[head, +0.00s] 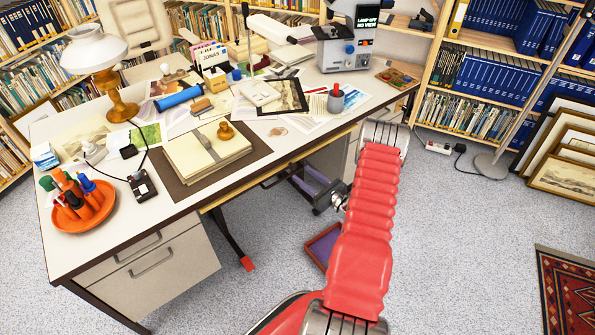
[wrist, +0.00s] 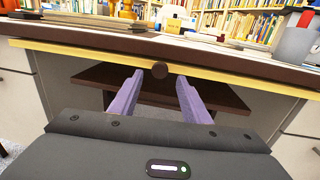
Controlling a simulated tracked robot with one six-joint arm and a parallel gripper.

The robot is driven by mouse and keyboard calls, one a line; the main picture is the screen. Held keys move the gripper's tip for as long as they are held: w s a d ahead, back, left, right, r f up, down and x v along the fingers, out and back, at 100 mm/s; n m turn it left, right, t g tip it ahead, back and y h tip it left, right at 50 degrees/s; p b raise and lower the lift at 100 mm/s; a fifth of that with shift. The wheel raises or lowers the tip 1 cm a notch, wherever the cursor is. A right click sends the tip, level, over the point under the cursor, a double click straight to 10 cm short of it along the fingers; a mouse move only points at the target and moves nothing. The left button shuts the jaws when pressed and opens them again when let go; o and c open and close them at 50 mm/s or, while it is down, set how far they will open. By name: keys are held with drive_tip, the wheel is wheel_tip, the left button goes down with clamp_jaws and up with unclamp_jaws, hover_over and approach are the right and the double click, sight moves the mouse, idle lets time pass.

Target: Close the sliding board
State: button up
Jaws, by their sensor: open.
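The sliding board shows as a pale yellow strip (wrist: 235,75) under the desktop's dark front edge in the wrist view. The strip also shows along the desk front in the head view (head: 335,132). How far the board stands out is hard to tell. A round dark knob (wrist: 160,70) sits at the strip's lower edge. My gripper (wrist: 160,77) is open, its two purple fingers pointing at the strip, one on each side of the knob with gaps between. In the head view my gripper (head: 300,184) is at the desk front, below the desktop; the knob is not visible there.
A dark brown panel (wrist: 95,76) lies under the desk behind my fingers. The desktop (head: 330,82) is crowded with papers, a lamp (head: 100,60) and an orange pen tray (head: 85,215). Drawers (head: 150,260) stand at the left. The carpet in front is mostly clear.

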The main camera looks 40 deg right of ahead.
sight(295, 168)
drive_tip(key=shift+w+a, duration=0.1)
drive_tip(key=shift+w, duration=2.15)
drive_tip(key=shift+c, duration=0.6)
clamp_jaws()
